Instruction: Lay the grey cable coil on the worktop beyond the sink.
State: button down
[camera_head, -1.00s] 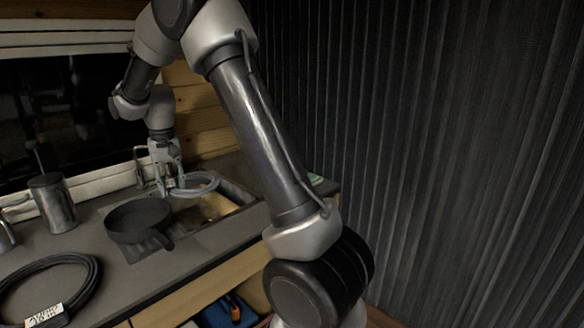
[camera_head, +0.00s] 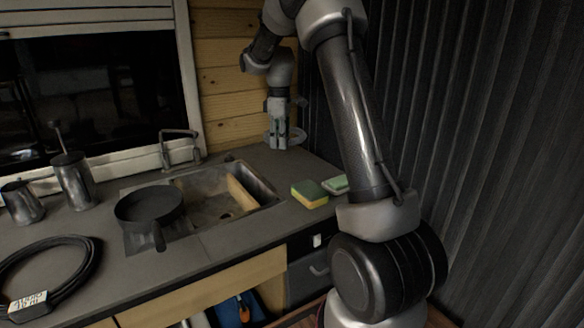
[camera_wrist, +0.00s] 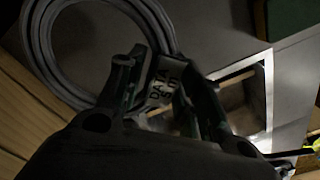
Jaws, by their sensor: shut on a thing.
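In the wrist view the grey cable coil (camera_wrist: 45,48) lies at the upper left, with a printed tag (camera_wrist: 165,80) between the fingers. My gripper (camera_wrist: 168,88) is shut on the coil near this tag. In the head view my gripper (camera_head: 285,140) points down over the worktop (camera_head: 240,238), past the far right corner of the sink (camera_head: 205,190). The coil shows poorly there, mostly lost against the gripper. I cannot tell whether it touches the worktop. The sink also shows in the wrist view (camera_wrist: 240,104).
A tap (camera_head: 180,150) stands behind the sink. A black pan (camera_head: 150,208) sits left of it, and sponges (camera_head: 310,194) lie right of it. A black cable coil (camera_head: 85,262) with a white label lies at the front left. A wooden wall (camera_head: 222,90) rises behind the worktop.

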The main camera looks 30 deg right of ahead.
aim_at(280, 168)
notch_tip(280, 168, down, 8)
jog(key=shift+r, duration=0.15)
dwell(0.4)
jog(key=c, duration=1)
grip_release()
jog(key=shift+o, duration=0.2)
